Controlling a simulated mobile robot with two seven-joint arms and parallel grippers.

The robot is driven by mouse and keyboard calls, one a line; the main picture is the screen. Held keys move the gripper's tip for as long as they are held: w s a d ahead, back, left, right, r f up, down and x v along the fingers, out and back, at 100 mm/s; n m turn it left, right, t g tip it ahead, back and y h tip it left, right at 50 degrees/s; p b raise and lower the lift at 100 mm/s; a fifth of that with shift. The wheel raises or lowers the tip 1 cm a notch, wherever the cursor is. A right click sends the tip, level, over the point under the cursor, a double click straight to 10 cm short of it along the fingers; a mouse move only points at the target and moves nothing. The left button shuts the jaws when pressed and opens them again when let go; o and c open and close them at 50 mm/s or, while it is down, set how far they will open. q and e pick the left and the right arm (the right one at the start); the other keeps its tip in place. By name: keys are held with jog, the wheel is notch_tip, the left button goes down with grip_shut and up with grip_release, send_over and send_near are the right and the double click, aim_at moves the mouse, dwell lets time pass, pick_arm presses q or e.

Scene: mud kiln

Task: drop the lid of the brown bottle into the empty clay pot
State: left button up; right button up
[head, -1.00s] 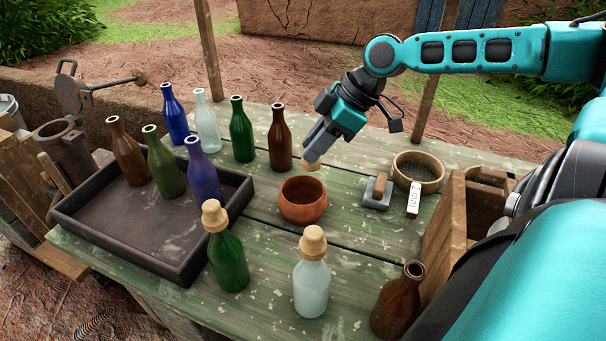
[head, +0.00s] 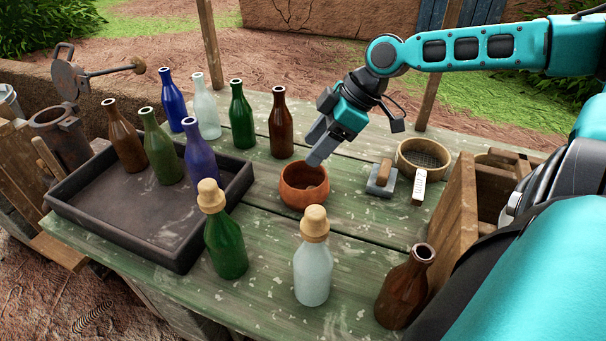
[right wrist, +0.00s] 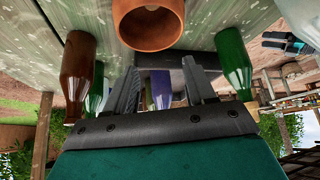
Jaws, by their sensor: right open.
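The clay pot (head: 303,198) stands on the green table below my right gripper (head: 314,160). It also shows at the top of the right wrist view (right wrist: 150,40). The right gripper (right wrist: 160,88) is open, its fingers apart with nothing held between them, just over the pot's far rim. A small tan piece, apparently the lid (right wrist: 152,7), shows inside the pot; the pot wall partly hides it. The brown bottle (head: 404,290) at the front right stands upright with an open, uncovered mouth. My left gripper is not in view.
Green (head: 226,248) and clear (head: 312,272) bottles with cork lids stand in front of the pot. A dark tray (head: 110,213) with bottles is at left. A trowel-like block (head: 382,180), a sieve (head: 424,160) and a wooden crate (head: 455,225) are at right.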

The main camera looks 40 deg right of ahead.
jog(key=p+v, duration=0.6)
jog(key=v, duration=0.7)
jog(key=shift+p, duration=0.4)
dwell(0.3)
jog(key=shift+a, duration=0.1)
